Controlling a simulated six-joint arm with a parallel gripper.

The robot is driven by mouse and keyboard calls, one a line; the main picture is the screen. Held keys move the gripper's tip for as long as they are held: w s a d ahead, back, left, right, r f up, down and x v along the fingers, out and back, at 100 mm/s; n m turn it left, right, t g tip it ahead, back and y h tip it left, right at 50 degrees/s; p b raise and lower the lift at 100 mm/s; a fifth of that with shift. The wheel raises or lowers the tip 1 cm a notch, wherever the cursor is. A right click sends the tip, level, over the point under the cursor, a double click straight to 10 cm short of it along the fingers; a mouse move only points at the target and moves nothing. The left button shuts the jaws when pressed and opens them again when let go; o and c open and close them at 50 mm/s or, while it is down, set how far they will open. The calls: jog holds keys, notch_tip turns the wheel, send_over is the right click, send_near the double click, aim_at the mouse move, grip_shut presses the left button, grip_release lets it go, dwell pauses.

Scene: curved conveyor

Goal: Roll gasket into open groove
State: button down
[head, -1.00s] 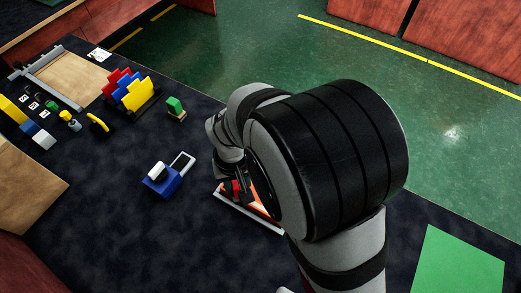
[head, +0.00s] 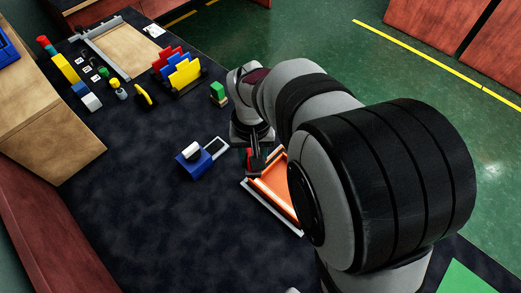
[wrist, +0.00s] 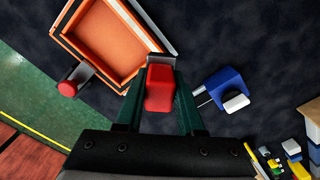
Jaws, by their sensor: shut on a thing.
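My gripper (wrist: 160,98) is shut on a red handle (wrist: 159,84), which sits between its two dark fingers in the wrist view. A grey metal piece (wrist: 163,62) shows just beyond the handle, by the lower right corner of an orange tray (wrist: 108,42). Dark and light lines run along the tray's rim; I cannot tell gasket from groove there. In the head view my gripper (head: 256,156) is at the far left end of the orange tray (head: 277,187). My arm hides the tray's right part. I cannot tell whether the tool touches the rim.
A red knob (wrist: 67,88) on a rod stands beside the tray's left edge in the wrist view. A blue block with a white top (head: 194,164) stands left of the tray. Red, blue and yellow panels (head: 178,68) stand farther back. The dark table at front left is clear.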

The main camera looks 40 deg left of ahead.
jog(key=shift+r, duration=1.3)
jog(key=w+d+r+m, duration=0.2)
jog(key=w+d+r, duration=0.2)
jog(key=w+d, duration=0.4)
jog(key=w+d+r+m, duration=0.3)
jog(key=w+d, duration=0.3)
jog(key=d, duration=0.3)
jog(key=d+r+m, duration=0.2)
jog(key=d+r, duration=0.1)
jog(key=d, duration=0.5)
jog(key=d+r+m, duration=0.2)
jog(key=d+r, duration=0.1)
jog(key=d, duration=0.6)
jog(key=shift+w+d, duration=0.2)
jog(key=shift+w, duration=0.1)
jog(key=shift+a, duration=0.15)
